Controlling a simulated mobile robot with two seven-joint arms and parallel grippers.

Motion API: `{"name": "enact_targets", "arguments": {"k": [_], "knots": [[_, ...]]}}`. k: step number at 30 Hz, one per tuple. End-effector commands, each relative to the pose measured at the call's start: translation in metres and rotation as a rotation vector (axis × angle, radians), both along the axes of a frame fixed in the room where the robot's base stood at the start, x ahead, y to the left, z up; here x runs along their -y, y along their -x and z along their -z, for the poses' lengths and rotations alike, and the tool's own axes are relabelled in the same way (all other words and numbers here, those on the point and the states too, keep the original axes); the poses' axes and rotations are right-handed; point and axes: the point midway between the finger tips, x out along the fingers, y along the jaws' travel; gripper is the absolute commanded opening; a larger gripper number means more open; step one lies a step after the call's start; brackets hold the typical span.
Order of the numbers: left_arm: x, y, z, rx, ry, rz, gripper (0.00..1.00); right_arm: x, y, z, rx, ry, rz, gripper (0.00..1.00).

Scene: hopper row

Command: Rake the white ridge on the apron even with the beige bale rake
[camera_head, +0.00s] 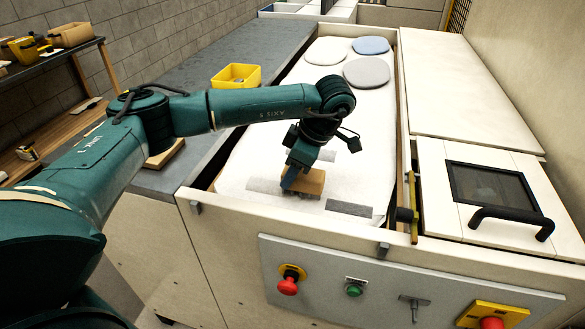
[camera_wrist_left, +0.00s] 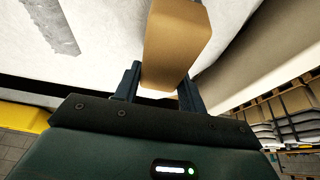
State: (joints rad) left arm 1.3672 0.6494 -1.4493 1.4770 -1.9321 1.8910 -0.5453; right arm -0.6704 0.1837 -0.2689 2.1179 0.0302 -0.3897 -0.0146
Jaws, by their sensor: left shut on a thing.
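The beige bale rake (camera_head: 311,182) is held low at the near part of the white apron (camera_head: 250,151). My left gripper (camera_head: 291,178) is shut on it. In the left wrist view the rake (camera_wrist_left: 176,40) is a tan block between the two dark fingers (camera_wrist_left: 160,86). I cannot tell whether its lower edge touches the white surface. Flat grey patches show on the apron to the left of the rake (camera_head: 266,186), to its right (camera_head: 348,208) and behind it. I cannot make out a distinct white ridge. My right gripper is not in view.
White, blue (camera_head: 371,45) and grey (camera_head: 366,73) round pads lie at the apron's far end. A yellow bin (camera_head: 236,76) stands on the grey counter to the left. A wooden rail and a panel with a dark window (camera_head: 490,185) and handle bound the right side.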

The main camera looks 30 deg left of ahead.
Motion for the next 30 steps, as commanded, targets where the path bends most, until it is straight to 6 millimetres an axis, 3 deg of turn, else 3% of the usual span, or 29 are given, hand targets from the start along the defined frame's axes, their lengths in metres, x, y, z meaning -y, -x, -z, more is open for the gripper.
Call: {"name": "enact_targets", "arguments": {"k": [10, 30], "knots": [[0.0001, -0.0001, 0.0118, 0.001, 0.000, 0.000, 0.15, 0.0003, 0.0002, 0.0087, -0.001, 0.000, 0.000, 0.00], [-0.0058, 0.0015, 0.0120, -0.001, -0.001, -0.003, 0.15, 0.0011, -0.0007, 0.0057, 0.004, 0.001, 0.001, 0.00]]}}
